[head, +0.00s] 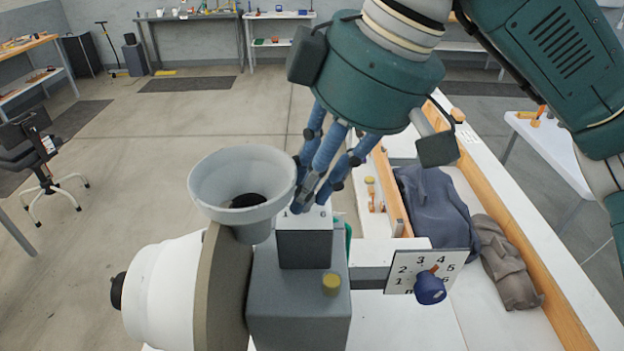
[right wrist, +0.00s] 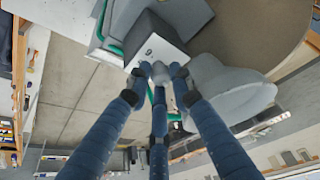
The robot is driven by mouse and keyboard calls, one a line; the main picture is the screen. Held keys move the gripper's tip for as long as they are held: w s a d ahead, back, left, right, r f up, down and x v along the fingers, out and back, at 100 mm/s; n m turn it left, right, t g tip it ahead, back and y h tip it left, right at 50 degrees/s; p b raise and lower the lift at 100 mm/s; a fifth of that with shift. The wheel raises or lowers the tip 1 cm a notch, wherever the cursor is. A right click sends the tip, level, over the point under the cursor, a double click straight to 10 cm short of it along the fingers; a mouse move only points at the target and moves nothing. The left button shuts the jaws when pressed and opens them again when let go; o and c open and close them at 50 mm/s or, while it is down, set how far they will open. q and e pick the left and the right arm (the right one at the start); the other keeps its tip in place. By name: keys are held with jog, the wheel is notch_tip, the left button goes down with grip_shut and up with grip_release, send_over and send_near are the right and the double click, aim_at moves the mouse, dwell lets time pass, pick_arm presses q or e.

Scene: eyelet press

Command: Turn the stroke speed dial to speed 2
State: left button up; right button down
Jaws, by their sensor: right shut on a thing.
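The grey eyelet press (head: 300,310) carries a dark block with a pale, numbered top face (head: 318,222); 1 and 6 show there, the rest is covered by my fingers. My right gripper (head: 305,200) reaches down from above with its blue fingers closed at that face. In the right wrist view the fingers (right wrist: 160,75) close around a pale grey knob (right wrist: 161,71) beside the numbered face (right wrist: 152,50). Its pointer is hidden. A second dial, a white plate (head: 398,284) numbered 1 to 6 with a blue knob (head: 430,288), sits at the right, untouched. My left gripper is out of view.
A grey funnel (head: 240,180) stands close left of my fingers. A yellow button (head: 331,284) sits on the press in front. Grey cloth (head: 430,205) and a brown bag (head: 508,265) lie in the wooden-edged tray at the right. Open floor lies at the left.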

jog(key=shift+a+r, duration=0.1)
jog(key=shift+r, duration=0.1)
jog(key=c, duration=1.8)
grip_release()
jog(key=shift+c, duration=0.2)
jog(key=v, duration=1.2)
jog(key=shift+s+f, duration=0.15)
